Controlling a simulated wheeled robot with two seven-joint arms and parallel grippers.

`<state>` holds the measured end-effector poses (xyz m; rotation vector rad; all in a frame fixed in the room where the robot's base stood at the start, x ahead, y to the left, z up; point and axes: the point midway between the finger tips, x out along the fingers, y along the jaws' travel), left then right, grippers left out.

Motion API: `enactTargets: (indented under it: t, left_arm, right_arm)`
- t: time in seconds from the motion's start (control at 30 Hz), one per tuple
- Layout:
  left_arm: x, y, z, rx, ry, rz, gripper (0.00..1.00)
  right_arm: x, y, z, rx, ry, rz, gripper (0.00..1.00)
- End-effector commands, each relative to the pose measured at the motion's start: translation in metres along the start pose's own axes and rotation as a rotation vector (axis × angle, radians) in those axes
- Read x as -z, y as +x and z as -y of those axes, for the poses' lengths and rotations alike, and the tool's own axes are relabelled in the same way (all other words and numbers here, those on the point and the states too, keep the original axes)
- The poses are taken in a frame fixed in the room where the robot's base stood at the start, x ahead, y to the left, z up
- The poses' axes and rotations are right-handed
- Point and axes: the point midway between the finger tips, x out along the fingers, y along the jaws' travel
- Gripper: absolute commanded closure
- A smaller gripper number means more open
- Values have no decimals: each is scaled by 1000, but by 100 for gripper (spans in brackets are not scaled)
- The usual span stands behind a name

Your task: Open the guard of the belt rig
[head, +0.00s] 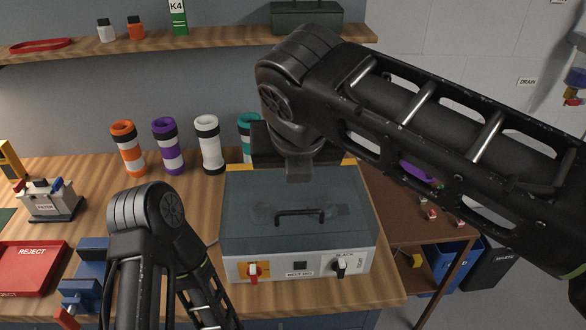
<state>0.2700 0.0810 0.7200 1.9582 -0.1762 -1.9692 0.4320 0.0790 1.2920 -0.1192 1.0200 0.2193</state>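The belt rig (236,270) is a pale box on the bench, with a red knob (253,270) and a black knob (341,264) on its front panel. Its guard (250,218) is a smoky see-through cover lying down over the box, with a dark handle (299,213) near its middle. My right arm reaches in from the right. Its dark end (299,170) is over the guard's back edge, behind the handle and apart from it; I cannot make out the fingers. My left arm bends at the lower left, and its gripper is out of the picture.
Orange, purple, white and teal banded tubes stand behind and left of the rig, the teal one (247,128) close to its back corner. A filter unit (48,203), red reject tray (30,268) and blue vise (88,272) sit left. A shelf (200,40) runs above.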

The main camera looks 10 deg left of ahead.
Motion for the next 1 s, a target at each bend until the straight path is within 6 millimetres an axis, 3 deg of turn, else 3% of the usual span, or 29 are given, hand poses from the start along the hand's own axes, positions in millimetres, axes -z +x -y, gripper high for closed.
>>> enactTargets:
  t: [0.8,1.0]
  left_arm:
    - [0,0,0,0,0,0,68]
    - [0,1,0,0,0,0,68]
  right_arm:
    - [0,0,0,0,0,0,100]
    - [0,-8,0,0,0,1,100]
